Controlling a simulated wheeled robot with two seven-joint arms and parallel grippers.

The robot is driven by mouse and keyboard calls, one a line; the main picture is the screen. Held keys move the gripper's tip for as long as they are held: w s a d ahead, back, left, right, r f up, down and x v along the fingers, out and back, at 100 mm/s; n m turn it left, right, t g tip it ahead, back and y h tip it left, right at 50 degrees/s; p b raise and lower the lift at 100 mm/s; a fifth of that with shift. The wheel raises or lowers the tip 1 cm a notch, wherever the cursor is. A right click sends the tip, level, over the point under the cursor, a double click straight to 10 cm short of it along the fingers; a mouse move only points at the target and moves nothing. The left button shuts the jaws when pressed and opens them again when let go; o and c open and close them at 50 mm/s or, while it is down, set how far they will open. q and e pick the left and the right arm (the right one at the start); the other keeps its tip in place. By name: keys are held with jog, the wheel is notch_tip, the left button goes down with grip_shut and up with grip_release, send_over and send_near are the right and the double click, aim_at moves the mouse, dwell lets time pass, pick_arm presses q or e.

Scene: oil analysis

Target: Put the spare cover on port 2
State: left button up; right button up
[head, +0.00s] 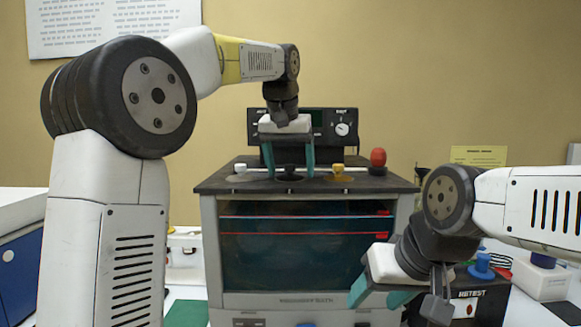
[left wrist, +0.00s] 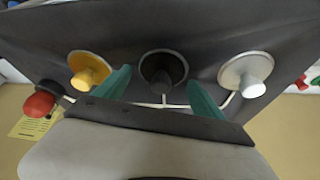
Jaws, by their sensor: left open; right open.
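My left gripper (head: 289,160) is open above the top of the analysis machine. Its teal fingers stand either side of a black cover (head: 289,173), apart from it. In the left wrist view the black cover (left wrist: 163,72) shows between the open fingers. A white cover (head: 240,173) lies to its left and a yellow cover (head: 338,174) to its right. I cannot read port numbers or tell which port is port 2. A blue knobbed cover (head: 482,266) is at the right; I cannot tell whether it is the spare. My right gripper (head: 378,296) is open and empty before the machine's lower right.
The machine (head: 305,248) has a dark glass front and a control panel (head: 340,128) behind its top. A red knob (head: 378,158) stands at the top's right end. A green mat (head: 187,313) lies at left.

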pick_arm(q)
jog(key=shift+a, duration=0.15)
jog(key=v, duration=0.7)
jog(key=shift+s+r, duration=0.1)
jog(key=shift+r, duration=0.3)
